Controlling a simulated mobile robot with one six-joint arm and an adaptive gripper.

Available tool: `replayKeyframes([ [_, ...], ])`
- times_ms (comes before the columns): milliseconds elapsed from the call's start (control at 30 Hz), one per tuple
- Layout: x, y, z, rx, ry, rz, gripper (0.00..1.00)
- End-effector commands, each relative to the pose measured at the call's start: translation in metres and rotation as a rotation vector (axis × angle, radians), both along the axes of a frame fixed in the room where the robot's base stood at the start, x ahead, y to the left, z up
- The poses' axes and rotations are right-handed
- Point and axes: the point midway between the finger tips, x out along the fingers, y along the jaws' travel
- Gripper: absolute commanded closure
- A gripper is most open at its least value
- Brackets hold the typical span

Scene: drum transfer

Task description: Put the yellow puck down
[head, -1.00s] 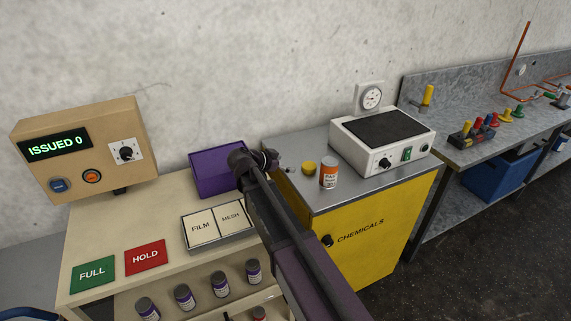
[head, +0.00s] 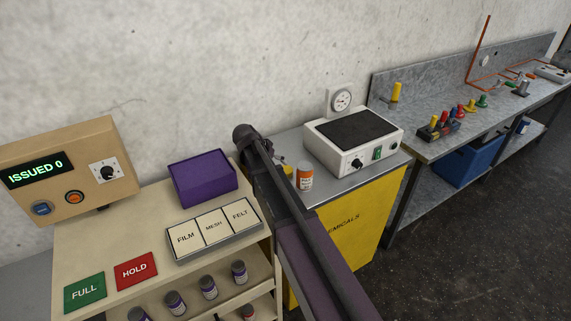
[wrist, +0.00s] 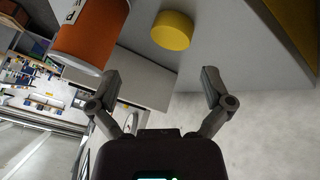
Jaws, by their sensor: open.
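The yellow puck (wrist: 172,30) sits on the grey top of the yellow chemicals cabinet (head: 345,235), beside an orange bottle with a white label and cap (head: 304,177). In the wrist view the puck lies beyond the spread fingertips of my gripper (wrist: 160,78), apart from both fingers. The gripper is open and holds nothing. In the head view my arm hides most of the gripper and part of the puck (head: 288,171). The orange bottle (wrist: 90,35) shows large in the wrist view, close to the left finger.
A white hotplate-like device (head: 354,141) stands on the cabinet behind the bottle. Left are a purple box (head: 202,178), a tray labelled FILM, MESH, FELT (head: 214,229), and green FULL and red HOLD cards. Right is a metal bench (head: 440,150) with coloured parts.

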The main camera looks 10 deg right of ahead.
Motion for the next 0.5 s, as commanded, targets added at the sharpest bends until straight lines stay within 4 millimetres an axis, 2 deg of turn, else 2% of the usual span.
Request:
replayKeyframes([
  [33, 0.004, -0.006, 0.013, 0.034, 0.049, 0.031, 0.00],
  [300, 0.016, -0.025, 0.037, 0.249, 0.275, 0.285, 0.00],
  [500, 0.023, -0.036, 0.057, 0.399, 0.361, 0.486, 0.00],
])
